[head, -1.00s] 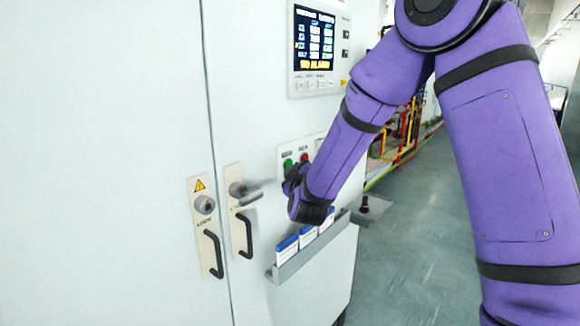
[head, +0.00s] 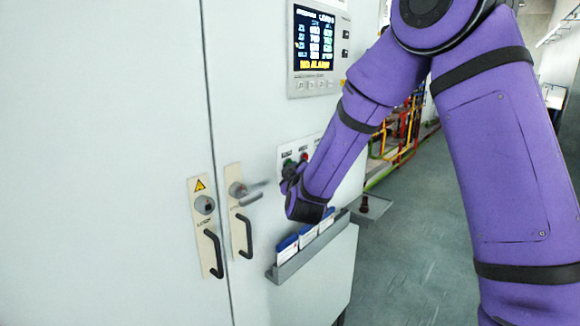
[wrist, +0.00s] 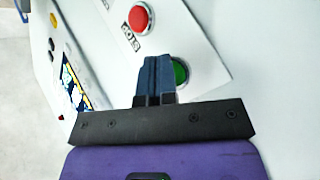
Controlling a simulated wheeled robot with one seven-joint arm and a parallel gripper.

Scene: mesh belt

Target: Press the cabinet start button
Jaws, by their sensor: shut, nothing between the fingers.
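The cabinet (head: 110,120) is white and fills the left of the head view. Its button panel carries a green button (wrist: 181,72) and a red button (wrist: 139,18), both seen in the wrist view. In the head view the green button is mostly hidden by my gripper (head: 287,174), and the red button (head: 304,157) shows beside it. My gripper is shut and empty. In the wrist view its fingertips (wrist: 157,60) overlap the left edge of the green button. I cannot tell whether they touch it.
A display (head: 315,40) is above the panel. A tray of blue-and-white folders (head: 287,250) sticks out below my wrist. Door handles (head: 244,236) and a lever (head: 246,193) stand out at the left. Open floor (head: 410,240) lies at the right.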

